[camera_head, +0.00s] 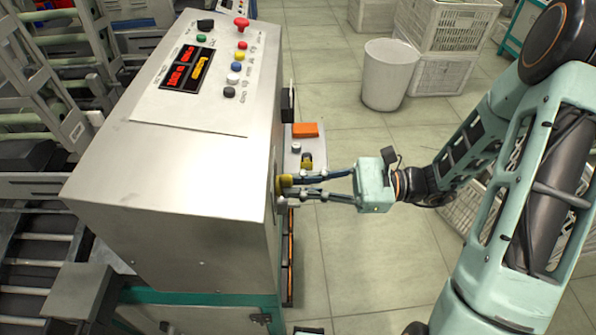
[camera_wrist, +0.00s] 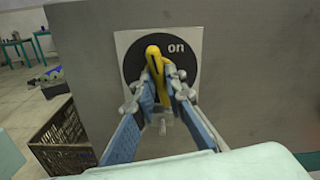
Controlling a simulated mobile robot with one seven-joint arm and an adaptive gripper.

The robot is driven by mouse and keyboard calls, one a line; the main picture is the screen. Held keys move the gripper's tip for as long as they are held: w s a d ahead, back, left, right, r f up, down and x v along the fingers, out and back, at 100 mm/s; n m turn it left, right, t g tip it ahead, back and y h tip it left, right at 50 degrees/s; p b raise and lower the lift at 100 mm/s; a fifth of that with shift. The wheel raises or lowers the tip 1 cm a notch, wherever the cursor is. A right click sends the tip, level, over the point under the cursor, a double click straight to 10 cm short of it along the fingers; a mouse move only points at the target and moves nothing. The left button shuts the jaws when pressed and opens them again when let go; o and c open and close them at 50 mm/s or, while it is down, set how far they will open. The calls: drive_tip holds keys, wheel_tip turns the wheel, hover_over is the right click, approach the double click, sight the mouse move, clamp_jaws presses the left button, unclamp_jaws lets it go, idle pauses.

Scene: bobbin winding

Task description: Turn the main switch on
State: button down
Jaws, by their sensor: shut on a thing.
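The main switch is a yellow knob (camera_wrist: 155,62) on a round black dial plate (camera_wrist: 133,62) marked "on", on the side of the grey metal machine cabinet (camera_head: 180,190). In the wrist view the knob stands nearly upright, tilted slightly. My gripper (camera_wrist: 160,90) has its fingers on both sides of the knob and is shut on it. In the head view my gripper (camera_head: 287,187) reaches the cabinet's right side from the right, and the yellow knob (camera_head: 284,181) shows at the fingertips. The dial plate is hidden in that view.
The cabinet's top panel has a red mushroom button (camera_head: 241,23), coloured buttons and a lit red and yellow display (camera_head: 187,69). A white bin (camera_head: 388,75) and stacked white crates (camera_head: 445,45) stand on the floor behind. A dark crate (camera_wrist: 62,145) is at lower left in the wrist view.

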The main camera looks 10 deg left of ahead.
drive_tip(key=shift+m+p, duration=1.2)
drive_tip(key=shift+f, duration=0.1)
drive_tip(key=c, duration=2)
unclamp_jaws()
drive_tip(key=shift+o, duration=0.2)
drive_tip(key=shift+d, duration=0.1)
drive_tip(key=w+d, duration=0.1)
drive_tip(key=d, duration=1)
drive_tip(key=shift+w+d, duration=0.4)
